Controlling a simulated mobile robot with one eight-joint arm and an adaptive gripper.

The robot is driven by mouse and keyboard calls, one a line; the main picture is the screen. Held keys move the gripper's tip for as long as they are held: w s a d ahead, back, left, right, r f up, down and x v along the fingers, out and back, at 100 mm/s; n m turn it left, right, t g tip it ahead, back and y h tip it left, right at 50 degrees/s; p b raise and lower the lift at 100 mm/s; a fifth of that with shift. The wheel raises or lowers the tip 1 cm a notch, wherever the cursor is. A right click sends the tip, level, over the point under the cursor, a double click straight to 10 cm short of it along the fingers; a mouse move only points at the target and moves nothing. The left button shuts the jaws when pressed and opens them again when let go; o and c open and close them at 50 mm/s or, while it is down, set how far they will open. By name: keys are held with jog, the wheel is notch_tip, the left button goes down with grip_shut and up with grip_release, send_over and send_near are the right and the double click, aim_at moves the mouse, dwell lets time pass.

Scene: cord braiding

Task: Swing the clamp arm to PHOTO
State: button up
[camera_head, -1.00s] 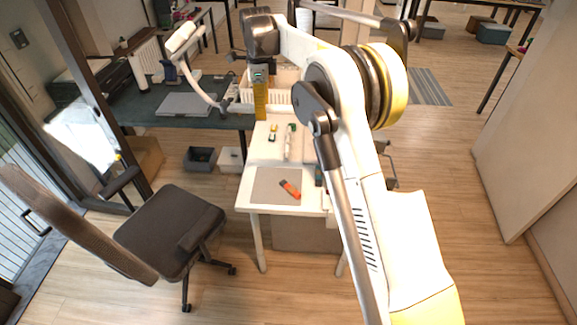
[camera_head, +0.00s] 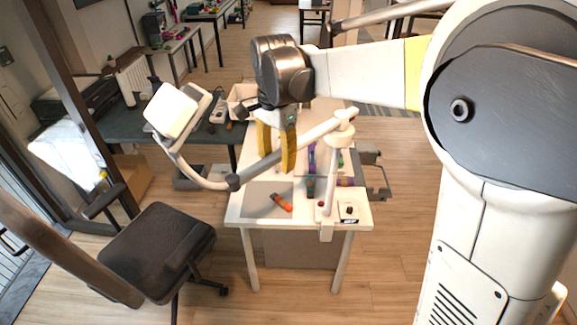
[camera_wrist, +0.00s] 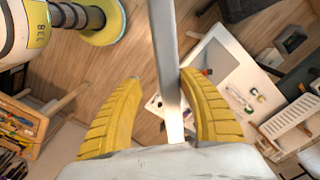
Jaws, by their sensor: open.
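The clamp arm is a pale jointed bar (camera_head: 258,167) with a dark elbow, reaching left from a white post (camera_head: 331,175) at the table's front right. A white square head (camera_head: 172,110) sits at its far left end. My gripper (camera_head: 276,163) is open, yellow fingers pointing down at the bar's middle. In the wrist view, the bar (camera_wrist: 166,60) runs between the open fingers of my gripper (camera_wrist: 162,80); I cannot tell whether either finger touches it. A small dark label (camera_head: 349,221) on the post's base is unreadable. I cannot make out a PHOTO mark.
The white table (camera_head: 245,208) holds a grey mat (camera_head: 258,201), an orange-and-dark tool (camera_head: 282,203) and several colored items. A dark office chair (camera_head: 160,250) stands at front left. A dark green desk (camera_head: 125,125) is behind. Floor right of the table is partly clear.

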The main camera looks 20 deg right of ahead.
jog(key=s+d, duration=0.1)
jog(key=s+d+n, duration=0.1)
jog(key=shift+s, duration=0.35)
